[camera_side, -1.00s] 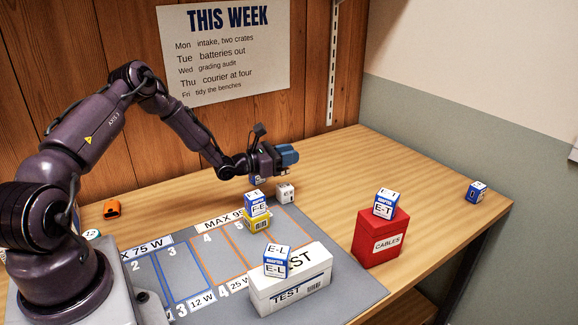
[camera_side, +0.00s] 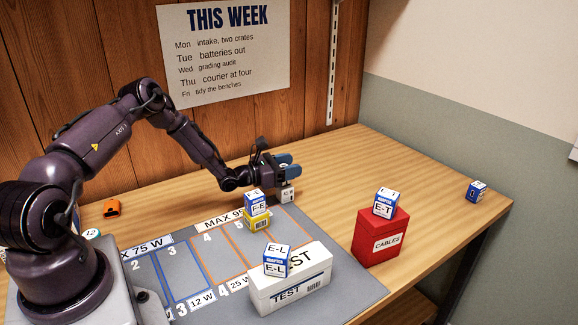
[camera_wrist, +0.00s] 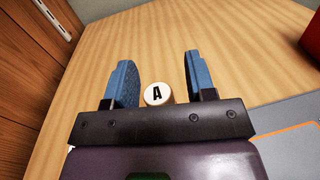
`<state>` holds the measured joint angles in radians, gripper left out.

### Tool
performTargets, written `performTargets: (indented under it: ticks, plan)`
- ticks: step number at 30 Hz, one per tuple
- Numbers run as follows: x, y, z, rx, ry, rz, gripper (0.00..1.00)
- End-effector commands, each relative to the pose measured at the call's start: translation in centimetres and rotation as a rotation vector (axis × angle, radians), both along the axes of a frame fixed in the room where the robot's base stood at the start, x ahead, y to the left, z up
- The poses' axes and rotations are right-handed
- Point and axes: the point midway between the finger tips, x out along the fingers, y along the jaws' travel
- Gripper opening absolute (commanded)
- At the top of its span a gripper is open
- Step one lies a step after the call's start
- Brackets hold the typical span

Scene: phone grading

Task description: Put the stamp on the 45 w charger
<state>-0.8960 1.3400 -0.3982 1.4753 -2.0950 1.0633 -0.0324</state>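My gripper (camera_side: 287,163) is low over the bench behind the grey mat, with its two blue fingers spread apart. In the wrist view, my gripper (camera_wrist: 158,80) has a round, pale piece marked "A" (camera_wrist: 157,94), which looks like the stamp, between its fingers. A gap shows on the right of this piece, so it is not clamped. A small white block (camera_side: 287,195) with dark lettering too small to read surely stands just below my gripper in the side view. I cannot tell which block is the 45 W charger.
A blue-white E-E box (camera_side: 257,201) sits on a yellow box (camera_side: 258,223). An E-L box (camera_side: 277,265) stands on the white TEST box (camera_side: 285,294). An E-T box (camera_side: 384,208) tops the red CABLES box (camera_side: 378,247). The bench's far right is mostly clear.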

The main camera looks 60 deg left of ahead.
Motion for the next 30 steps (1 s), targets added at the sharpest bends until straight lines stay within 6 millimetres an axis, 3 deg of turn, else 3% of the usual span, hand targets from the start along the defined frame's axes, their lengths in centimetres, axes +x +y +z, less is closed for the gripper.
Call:
performTargets:
  ticks: [4, 7, 21, 30]
  plan:
    - [-0.1, 0.0, 0.4, 0.001, 0.0, 0.001, 0.5]
    - [-1.3, 0.3, 0.3, -0.001, 0.001, 0.002, 0.5]
    - [-10.4, 1.7, 0.3, -0.001, 0.001, 0.001, 0.5]
    - [-11.9, 1.9, 0.3, 0.0, -0.001, 0.0, 0.5]
